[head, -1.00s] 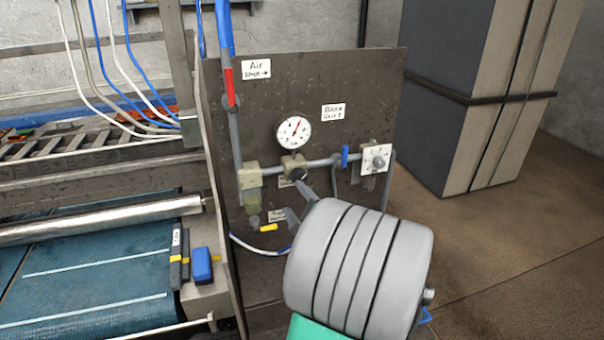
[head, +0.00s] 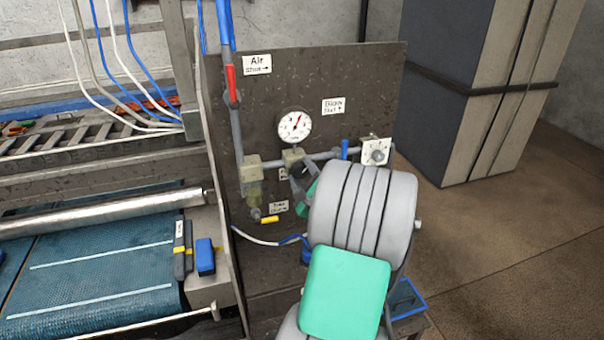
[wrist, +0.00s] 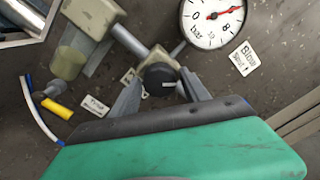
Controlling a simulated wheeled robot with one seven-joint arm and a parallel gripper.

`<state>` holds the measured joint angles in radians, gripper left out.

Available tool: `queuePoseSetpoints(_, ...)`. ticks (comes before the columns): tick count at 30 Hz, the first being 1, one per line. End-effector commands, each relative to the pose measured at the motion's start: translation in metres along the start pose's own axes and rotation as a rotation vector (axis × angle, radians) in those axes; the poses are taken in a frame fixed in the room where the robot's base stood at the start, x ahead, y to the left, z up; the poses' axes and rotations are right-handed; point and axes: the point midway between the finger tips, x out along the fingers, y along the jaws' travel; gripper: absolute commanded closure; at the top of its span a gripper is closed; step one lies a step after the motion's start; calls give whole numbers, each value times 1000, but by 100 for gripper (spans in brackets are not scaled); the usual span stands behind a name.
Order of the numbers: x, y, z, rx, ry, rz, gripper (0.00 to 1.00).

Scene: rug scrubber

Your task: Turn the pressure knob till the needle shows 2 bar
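The pressure knob (wrist: 160,79) is black and round with a pale mark, mounted on the pipe regulator; in the head view the knob (head: 299,171) is partly hidden behind my arm. My gripper (wrist: 162,88) is open, with one grey finger on each side of the knob, close to its rim; firm contact cannot be told. The white gauge (head: 295,127) sits just above the knob, and it also shows in the wrist view (wrist: 203,30). Its red needle points up and right in the head view, at roughly 6 bar.
A pipe with a filter bowl (wrist: 68,62) and yellow-handled drain (wrist: 57,107) lies left of the knob. A blue lever (head: 345,149) and a white dial plate (head: 375,152) are to the right. A red handle (head: 231,84) is at upper left. The panel (head: 330,75) stands close behind.

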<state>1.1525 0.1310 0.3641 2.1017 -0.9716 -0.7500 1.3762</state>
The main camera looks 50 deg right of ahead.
Motion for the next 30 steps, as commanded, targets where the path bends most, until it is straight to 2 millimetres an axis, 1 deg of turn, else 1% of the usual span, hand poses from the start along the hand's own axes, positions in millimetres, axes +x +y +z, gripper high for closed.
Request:
queuePoseSetpoints(1,0,0,0,0,0,0,51)
queuePoseSetpoints(2,0,0,0,0,0,0,53)
queuePoseSetpoints(19,0,0,0,0,0,1,99)
queuePoseSetpoints(25,0,1,0,-11,0,1,99)
queuePoseSetpoints(30,0,2,-1,-59,0,1,99)
